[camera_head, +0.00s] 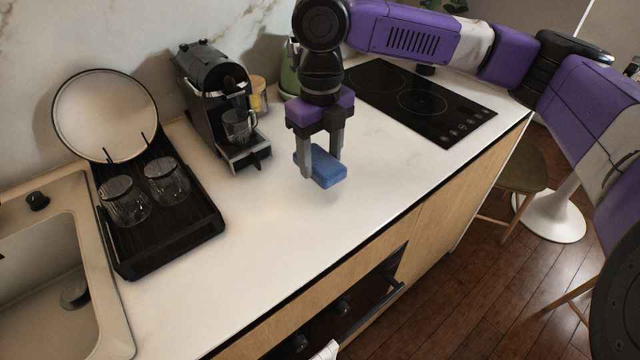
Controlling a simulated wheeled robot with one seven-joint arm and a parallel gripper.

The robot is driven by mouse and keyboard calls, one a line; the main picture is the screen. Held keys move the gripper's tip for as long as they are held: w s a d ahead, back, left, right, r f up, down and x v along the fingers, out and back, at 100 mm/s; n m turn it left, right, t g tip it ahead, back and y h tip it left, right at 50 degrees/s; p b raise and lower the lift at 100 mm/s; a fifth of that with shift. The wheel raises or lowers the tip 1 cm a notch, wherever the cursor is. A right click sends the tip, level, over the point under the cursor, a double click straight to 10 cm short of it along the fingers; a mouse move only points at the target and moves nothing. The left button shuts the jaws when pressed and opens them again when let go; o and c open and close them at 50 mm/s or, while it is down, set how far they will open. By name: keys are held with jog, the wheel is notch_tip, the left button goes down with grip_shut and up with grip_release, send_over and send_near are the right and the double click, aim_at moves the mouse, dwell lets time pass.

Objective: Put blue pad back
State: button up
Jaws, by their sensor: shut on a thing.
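The blue pad (326,167) is a small blue block in the middle of the camera_head view. My gripper (321,165) points down and is shut on the pad, with a finger on either side of it. The pad appears to be held above the white counter (250,260); how far above is hard to tell. Part of the pad is hidden behind the near finger.
A coffee machine (205,85) with a glass cup (238,127) stands left of my gripper. Further left are a black drying rack (190,232) with two glasses and a plate (105,115), then the sink (45,275). A black cooktop (440,118) lies right. The front counter is clear.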

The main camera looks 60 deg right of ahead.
aim_at(321, 198)
notch_tip(321, 198, down, 8)
jog(key=shift+r, duration=0.1)
dwell(0.4)
jog(key=o, duration=1.2)
notch_tip(321, 198, up, 12)
dwell(0.3)
